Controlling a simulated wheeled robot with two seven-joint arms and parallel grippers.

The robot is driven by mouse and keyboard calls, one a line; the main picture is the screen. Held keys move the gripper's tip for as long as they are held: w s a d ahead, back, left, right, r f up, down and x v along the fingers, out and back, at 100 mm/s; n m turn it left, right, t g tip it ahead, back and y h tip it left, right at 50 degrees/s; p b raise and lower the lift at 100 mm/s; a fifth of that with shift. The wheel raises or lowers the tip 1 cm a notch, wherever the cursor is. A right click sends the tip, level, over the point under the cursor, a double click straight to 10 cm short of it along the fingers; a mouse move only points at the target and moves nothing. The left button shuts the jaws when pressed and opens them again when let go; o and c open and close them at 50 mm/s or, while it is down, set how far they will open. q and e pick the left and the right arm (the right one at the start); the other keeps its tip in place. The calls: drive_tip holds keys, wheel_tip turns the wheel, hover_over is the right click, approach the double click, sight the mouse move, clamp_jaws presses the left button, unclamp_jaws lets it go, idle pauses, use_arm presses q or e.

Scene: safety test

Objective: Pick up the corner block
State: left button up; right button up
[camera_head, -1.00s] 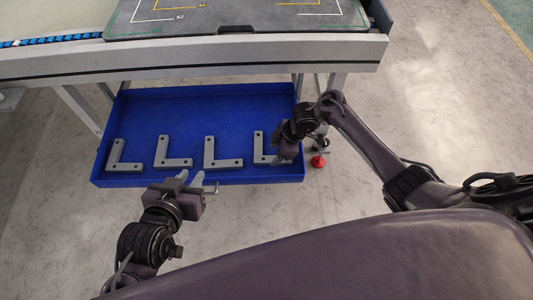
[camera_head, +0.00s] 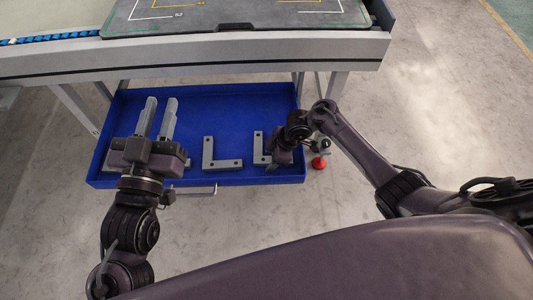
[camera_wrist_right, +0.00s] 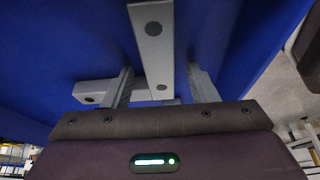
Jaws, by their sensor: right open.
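Grey L-shaped corner blocks with dark holes lie in a row in a blue tray (camera_head: 215,98). One corner block (camera_head: 222,163) is fully visible. The rightmost corner block (camera_head: 258,146) is partly hidden by my right gripper (camera_head: 271,160). In the right wrist view, a corner block (camera_wrist_right: 154,50) has one leg running between the open fingers of my right gripper (camera_wrist_right: 160,90); contact cannot be told. My left gripper (camera_head: 158,117) reaches over the tray's left part, its two fingers apart with nothing visible between them. It hides most of the two left blocks.
A grey-topped table (camera_head: 225,15) with a pale frame (camera_head: 230,50) stands behind and above the tray. A red object (camera_head: 319,162) is on the floor right of the tray. The tray's back middle is bare.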

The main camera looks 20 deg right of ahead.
drive_tip(key=shift+c, duration=0.4)
clamp_jaws()
drive_tip(key=shift+r, duration=0.15)
